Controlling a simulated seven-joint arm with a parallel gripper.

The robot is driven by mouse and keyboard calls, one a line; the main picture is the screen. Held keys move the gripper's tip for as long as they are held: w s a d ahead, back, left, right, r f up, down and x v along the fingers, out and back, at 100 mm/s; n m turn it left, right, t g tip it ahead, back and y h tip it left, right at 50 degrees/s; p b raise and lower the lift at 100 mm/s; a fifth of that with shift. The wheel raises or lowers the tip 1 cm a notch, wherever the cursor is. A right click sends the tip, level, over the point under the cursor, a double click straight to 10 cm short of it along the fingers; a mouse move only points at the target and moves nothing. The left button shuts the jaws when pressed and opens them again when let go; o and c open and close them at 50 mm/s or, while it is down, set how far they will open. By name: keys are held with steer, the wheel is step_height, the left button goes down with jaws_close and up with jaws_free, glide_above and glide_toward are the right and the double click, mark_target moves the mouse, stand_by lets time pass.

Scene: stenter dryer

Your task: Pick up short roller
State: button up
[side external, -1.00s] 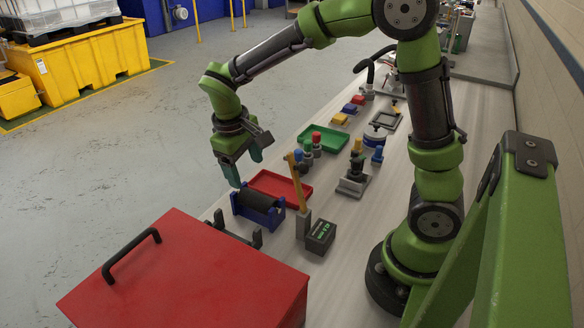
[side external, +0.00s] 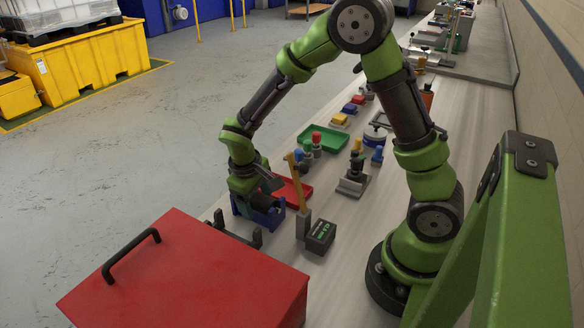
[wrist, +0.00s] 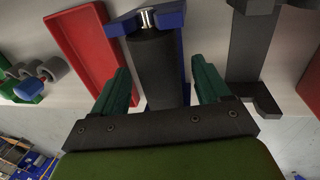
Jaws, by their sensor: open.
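The short roller (wrist: 153,65) is a dark cylinder with a shiny metal end pin. It rests in a blue cradle (wrist: 175,18), which also shows in the side view (side external: 276,216) at the bench's left edge. My gripper (wrist: 158,85) is open, with its green fingers on either side of the roller and visible gaps to it in the wrist view. In the side view my gripper (side external: 245,195) is down at the cradle and hides most of the roller and the fingertips. The roller's near end is hidden behind the gripper body in the wrist view.
A red tray (side external: 296,190) lies just behind the cradle. A dark empty bracket (side external: 240,236) stands in front of it, near the large red box (side external: 190,275).

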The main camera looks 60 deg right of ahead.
steer(key=shift+r, duration=0.1)
steer(key=c, duration=1.4)
